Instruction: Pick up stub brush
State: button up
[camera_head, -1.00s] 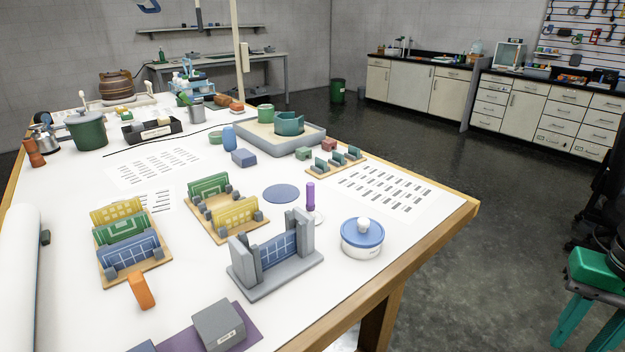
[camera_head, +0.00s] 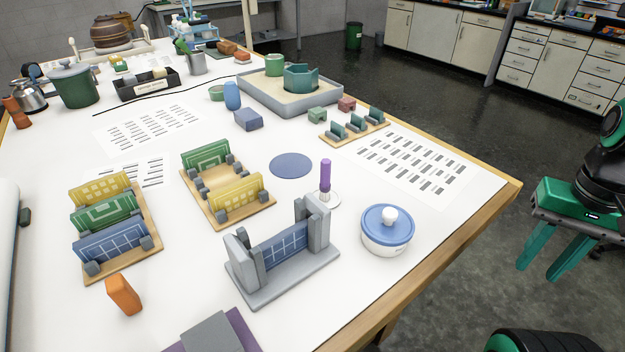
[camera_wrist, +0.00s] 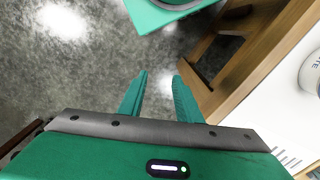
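A purple upright stick (camera_head: 325,175) stands on a small round white base on the table, behind the grey gate-like model; it may be the stub brush, but no bristles can be made out. My gripper (camera_head: 541,270) is off the table's right edge, above the floor, well to the right of the purple stick. In the wrist view its two teal fingers (camera_wrist: 158,76) are apart with nothing between them. The purple stick is not in the wrist view.
A blue-lidded white pot (camera_head: 386,236) stands between the purple stick and the table's right edge (camera_head: 455,255). The grey model (camera_head: 280,262) is close in front of the stick. A flat blue disc (camera_head: 291,165) lies to its left. Printed sheets (camera_head: 415,160) lie behind.

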jog(key=shift+o, duration=1.1)
jog(key=w+a+r, duration=0.6)
jog(key=w, duration=0.4)
jog(key=m, duration=0.2)
send_near(327, 159)
notch_tip(327, 159, down, 5)
jog(key=shift+d+f, duration=0.15)
notch_tip(327, 159, down, 4)
jog(key=shift+f, duration=0.2)
jog(key=shift+s+a+f, duration=0.1)
jog(key=shift+a+f, duration=0.05)
jog(key=shift+f, duration=1.4)
jog(key=shift+s+a+f, duration=0.15)
jog(key=shift+a+f, duration=0.05)
jog(key=shift+f, duration=1.35)
